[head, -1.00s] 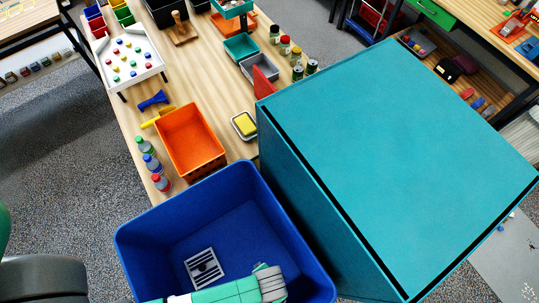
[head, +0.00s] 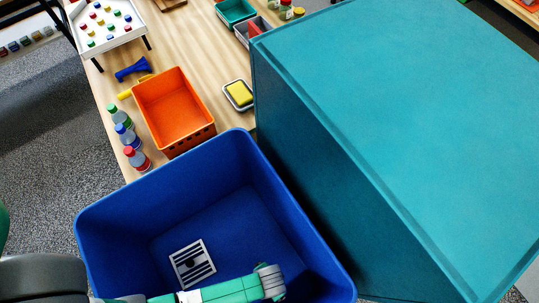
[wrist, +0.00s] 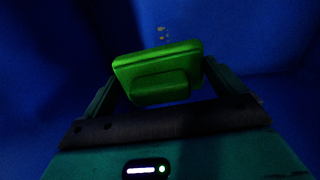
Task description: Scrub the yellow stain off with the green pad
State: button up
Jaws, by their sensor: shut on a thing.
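My gripper (wrist: 158,88) is shut on the green pad (wrist: 160,62), a block with a raised grip on its near side. In the wrist view it is held between the fingers, with blue bin walls around it. A few small pale yellowish spots (wrist: 162,36) show on the blue surface just beyond the pad, apart from it in the picture. They may be the stain. In the head view my arm reaches into the blue bin (head: 258,180); the fingers and pad are hidden there, and no stain shows.
A white plate with dark slots (head: 193,263) lies on the bin floor. A large teal box (head: 400,120) stands close on the right. Behind are an orange basket (head: 183,125), a yellow sponge in a dish (head: 239,93) and several bottles (head: 130,140) on the wooden table.

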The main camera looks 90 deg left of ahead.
notch_tip(320, 180, down, 13)
jog(key=b, duration=0.8)
jog(key=shift+r, duration=0.1)
jog(key=shift+w+d, duration=0.3)
jog(key=shift+d, duration=0.1)
jog(key=shift+w+d, duration=0.35)
jog(key=shift+d, duration=0.2)
jog(key=shift+s+a, duration=0.1)
jog(key=shift+a, duration=0.05)
jog(key=shift+f+b, duration=1.1)
jog(key=shift+f, duration=0.25)
